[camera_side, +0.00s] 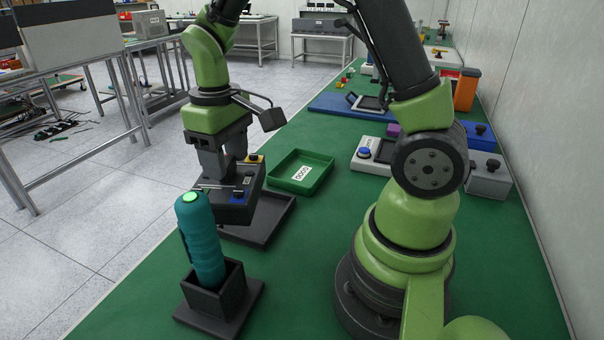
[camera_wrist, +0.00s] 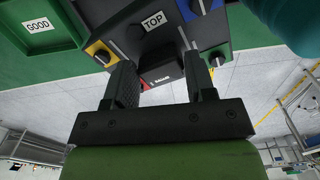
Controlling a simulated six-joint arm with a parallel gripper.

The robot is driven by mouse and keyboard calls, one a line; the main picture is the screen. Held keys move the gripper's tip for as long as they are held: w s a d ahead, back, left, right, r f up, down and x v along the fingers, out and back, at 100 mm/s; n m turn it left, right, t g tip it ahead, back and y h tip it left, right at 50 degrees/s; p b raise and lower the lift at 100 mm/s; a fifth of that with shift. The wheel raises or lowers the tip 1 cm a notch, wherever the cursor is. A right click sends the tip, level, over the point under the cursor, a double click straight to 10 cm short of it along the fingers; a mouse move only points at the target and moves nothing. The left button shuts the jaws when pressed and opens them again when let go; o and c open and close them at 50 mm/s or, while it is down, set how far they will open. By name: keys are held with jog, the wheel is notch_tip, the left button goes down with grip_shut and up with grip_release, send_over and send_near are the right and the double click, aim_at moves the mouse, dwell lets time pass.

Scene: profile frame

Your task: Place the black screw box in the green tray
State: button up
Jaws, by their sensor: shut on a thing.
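The black screw box (camera_side: 222,212) has coloured corner parts, yellow and blue among them, and a TOP label in the wrist view (camera_wrist: 125,30). My gripper (camera_side: 233,172) points down and is shut on the box's middle. Its two fingers also show in the wrist view (camera_wrist: 163,72). The box is at the dark tray (camera_side: 275,226); whether it is clear of that tray's floor I cannot tell. The green tray (camera_side: 322,176) lies just right of and behind the box. It looks empty apart from a white GOOD label, and its edge shows in the wrist view (camera_wrist: 75,40).
A teal cylinder (camera_side: 203,245) with a lit green top stands in a black holder (camera_side: 240,294) in front of the dark tray. A device with a blue button (camera_side: 363,154) sits right of the green tray. Green table surface is free between the trays and my arm's base.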

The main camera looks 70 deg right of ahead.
jog(key=s+d+f+m, duration=0.15)
jog(key=d+m, duration=0.25)
jog(key=d, duration=2.3)
jog(key=shift+m, duration=0.3)
jog(key=shift+s+d+f, duration=0.1)
jog(key=shift+d+f, duration=0.05)
jog(key=shift+f, duration=1.6)
jog(key=shift+w+d+f, duration=0.1)
jog(key=shift+d+f, duration=0.1)
jog(key=shift+f, duration=1.5)
jog(key=shift+s+d+f, duration=0.1)
jog(key=shift+d+f, duration=0.05)
jog(key=shift+f, duration=1.6)
jog(key=shift+f, duration=0.1)
jog(key=o, duration=1.3)
